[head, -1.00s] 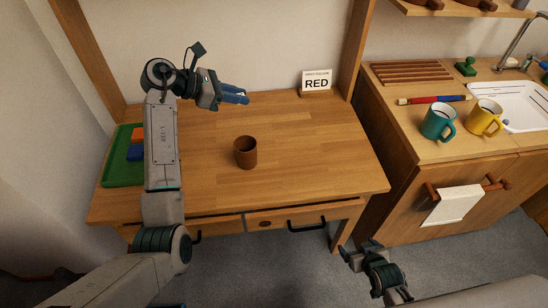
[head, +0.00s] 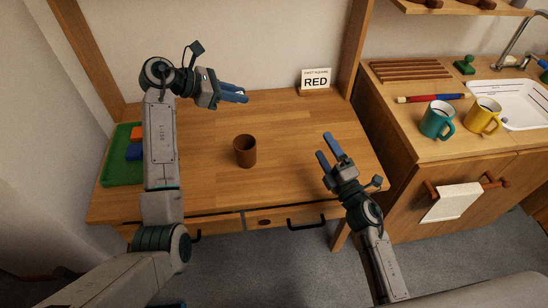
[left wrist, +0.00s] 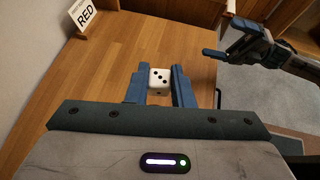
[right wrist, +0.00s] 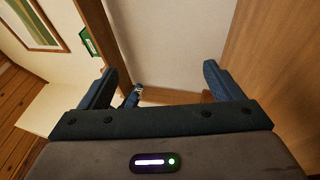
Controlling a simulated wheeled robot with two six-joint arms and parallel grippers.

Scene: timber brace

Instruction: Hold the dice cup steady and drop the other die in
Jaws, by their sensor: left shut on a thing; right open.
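The brown dice cup (head: 245,151) stands upright on the wooden desk, near its middle. My left gripper (head: 246,92) is above the back of the desk, behind and above the cup. In the left wrist view it is shut on a white die (left wrist: 159,79) with black pips, held between its fingertips. My right gripper (head: 329,148) is open and empty, to the right of the cup near the desk's right front. The inside of the cup is too dark to make out.
A sign reading RED (head: 315,81) stands at the desk's back right. A green tray (head: 122,170) with orange and blue blocks is at the left. A teal mug (head: 437,121) and yellow mug (head: 483,117) stand on the right counter. The desk around the cup is clear.

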